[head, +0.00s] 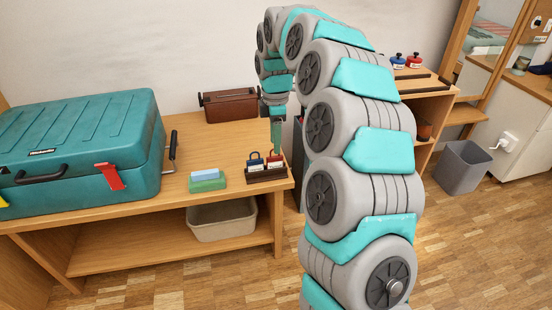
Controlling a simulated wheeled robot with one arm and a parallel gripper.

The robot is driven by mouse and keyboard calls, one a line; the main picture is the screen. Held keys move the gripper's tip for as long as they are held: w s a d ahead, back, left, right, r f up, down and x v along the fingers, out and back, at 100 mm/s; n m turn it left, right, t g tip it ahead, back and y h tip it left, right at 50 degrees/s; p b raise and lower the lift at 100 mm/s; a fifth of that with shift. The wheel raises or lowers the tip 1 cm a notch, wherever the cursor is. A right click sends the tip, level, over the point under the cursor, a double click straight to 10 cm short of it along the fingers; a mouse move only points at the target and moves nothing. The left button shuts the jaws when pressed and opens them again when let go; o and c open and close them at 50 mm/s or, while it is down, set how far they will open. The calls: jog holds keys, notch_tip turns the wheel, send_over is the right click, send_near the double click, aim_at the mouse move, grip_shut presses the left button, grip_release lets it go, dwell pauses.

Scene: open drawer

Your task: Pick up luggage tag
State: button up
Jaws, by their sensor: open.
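A red tag-like piece (109,176) hangs on the front of a teal suitcase (70,128) at the left of the wooden bench; it may be the luggage tag. A yellow piece (3,201) shows at the suitcase's left edge, cut off by the picture. My gripper (277,148) points down near the bench's right end, open, just above or behind a dark holder (266,175). The holder carries a small blue item (255,160) and a red one (274,160), too small to name surely. The fingertips are small, and I cannot tell whether they touch anything.
A green block with a light-blue top (206,181) lies between suitcase and holder. A brown case (230,105) stands against the wall. A beige bin (221,220) sits on the lower shelf. A grey wastebasket (462,167) stands right. My arm hides the middle right.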

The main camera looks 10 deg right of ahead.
aim_at(275, 158)
jog(key=shift+w+d+f, duration=0.2)
jog(key=shift+w+f, duration=0.05)
jog(key=shift+w, duration=0.2)
jog(key=shift+w+d+f, duration=0.15)
jog(key=shift+w+f, duration=0.1)
jog(key=shift+w, duration=0.15)
jog(key=shift+a+f+p, duration=0.2)
jog(key=shift+f+p, duration=0.1)
jog(key=shift+f, duration=3.45)
grip_shut()
